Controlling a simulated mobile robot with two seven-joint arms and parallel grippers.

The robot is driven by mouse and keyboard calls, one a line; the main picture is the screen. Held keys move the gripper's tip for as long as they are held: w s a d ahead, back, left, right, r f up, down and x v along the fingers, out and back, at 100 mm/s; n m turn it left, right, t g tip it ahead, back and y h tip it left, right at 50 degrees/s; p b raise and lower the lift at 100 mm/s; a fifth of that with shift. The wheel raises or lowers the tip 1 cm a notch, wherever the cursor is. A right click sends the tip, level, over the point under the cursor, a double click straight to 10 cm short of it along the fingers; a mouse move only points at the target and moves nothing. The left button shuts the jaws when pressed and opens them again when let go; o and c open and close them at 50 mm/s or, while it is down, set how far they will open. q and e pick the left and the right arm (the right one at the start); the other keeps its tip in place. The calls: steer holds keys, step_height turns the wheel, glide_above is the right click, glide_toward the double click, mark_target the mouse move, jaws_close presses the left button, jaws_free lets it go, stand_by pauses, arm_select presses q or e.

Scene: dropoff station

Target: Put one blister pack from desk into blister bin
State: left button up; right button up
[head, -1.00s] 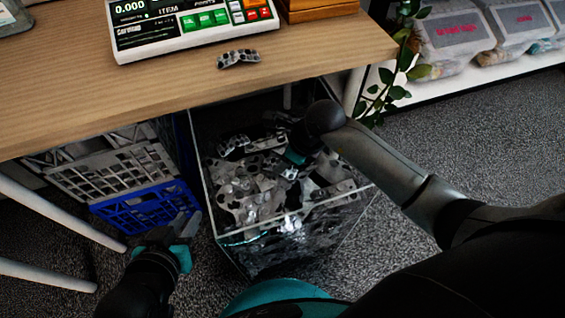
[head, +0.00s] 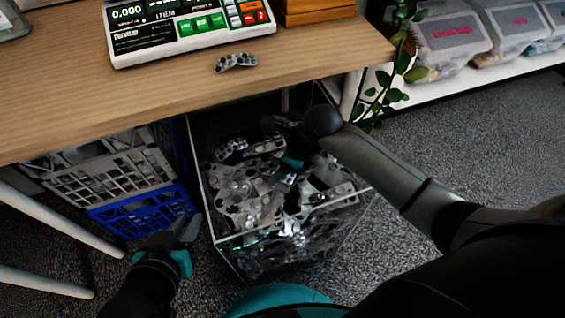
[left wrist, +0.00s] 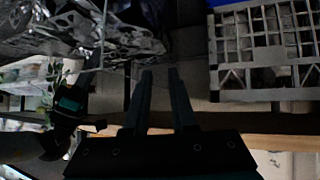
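A silver blister pack (head: 235,62), or two overlapping, lies on the wooden desk (head: 90,85) in front of the scale. The blister bin (head: 203,185), with clear walls, stands on the floor below the desk's front edge and holds many silver packs (head: 245,195). My right arm reaches in from the right over the bin. The right gripper (head: 291,161) is at the packs, its fingers mostly hidden; it also shows dark in the left wrist view (left wrist: 72,103). My left gripper (head: 187,228) is left of the bin, low down. In the left wrist view its fingers (left wrist: 159,75) are apart and empty.
A scale (head: 185,25) and wooden box (head: 318,8) stand at the desk's back. Grey and blue crates (head: 150,210) sit left of the bin, also seen in the left wrist view (left wrist: 265,45).

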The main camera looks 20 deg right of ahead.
mark_target(290, 177)
steer(key=shift+r, duration=0.1)
steer(key=shift+p+v, duration=0.6)
steer(key=shift+v, duration=0.35)
arm_select(q)
steer(key=s+a+g+y+p, duration=0.2)
steer(key=s+a+g+y, duration=0.1)
steer(key=s+a+g, duration=0.25)
arm_select(e)
steer(key=v, duration=0.4)
steer(key=shift+d+r, duration=0.1)
steer(key=shift+r, duration=0.15)
arm_select(q)
steer(key=shift+n+g, duration=0.25)
steer(key=shift+n, duration=0.05)
steer(key=shift+w+a+f+p, duration=0.15)
steer(key=shift+f+p, duration=0.55)
steer(key=shift+f, duration=0.75)
steer(key=shift+a+f+p, duration=0.15)
steer(key=shift+f+p, duration=0.55)
steer(key=shift+f, duration=0.7)
arm_select(e)
steer(key=shift+v, duration=2.85)
